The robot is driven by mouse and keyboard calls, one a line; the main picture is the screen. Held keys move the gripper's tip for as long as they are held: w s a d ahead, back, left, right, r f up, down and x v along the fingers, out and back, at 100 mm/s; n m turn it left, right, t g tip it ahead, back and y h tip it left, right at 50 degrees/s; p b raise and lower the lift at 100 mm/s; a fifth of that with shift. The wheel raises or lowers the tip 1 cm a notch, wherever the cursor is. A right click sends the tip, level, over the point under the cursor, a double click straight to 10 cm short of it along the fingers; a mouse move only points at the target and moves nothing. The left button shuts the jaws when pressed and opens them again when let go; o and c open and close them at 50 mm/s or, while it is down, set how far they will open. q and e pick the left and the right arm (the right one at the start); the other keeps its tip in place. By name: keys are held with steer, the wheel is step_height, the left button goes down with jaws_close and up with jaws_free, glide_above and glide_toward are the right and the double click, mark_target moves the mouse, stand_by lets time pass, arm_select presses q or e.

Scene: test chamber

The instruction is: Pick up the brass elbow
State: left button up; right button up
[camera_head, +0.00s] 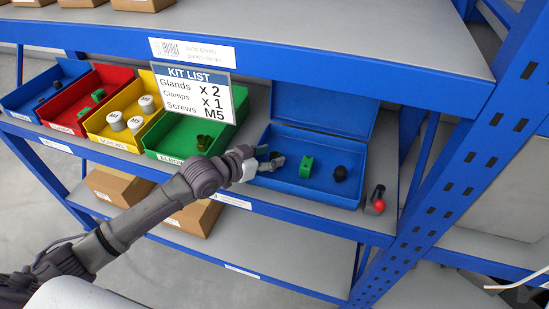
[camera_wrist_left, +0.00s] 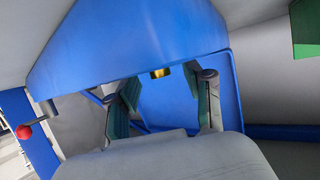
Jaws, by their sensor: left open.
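My left gripper (camera_head: 268,158) is open, over the left part of the open blue case (camera_head: 325,197). In the left wrist view, my open fingers (camera_wrist_left: 165,88) stand either side of a small brass piece (camera_wrist_left: 160,72) that shows at the edge of a blue surface. Most of that piece is hidden, and I cannot tell whether it is between the fingertips or beyond them. My right gripper is not in view.
The blue case holds a green block (camera_head: 306,167) and a black part (camera_head: 340,174). A red-knobbed lever (camera_head: 379,205) stands right of it. Yellow, red and blue bins stand at the left. A kit list sign (camera_head: 198,93) and the upper shelf (camera_head: 300,65) overhang closely.

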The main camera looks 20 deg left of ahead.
arm_select(q)
jaws_close()
steer(key=shift+r, duration=0.1)
stand_by(0.3)
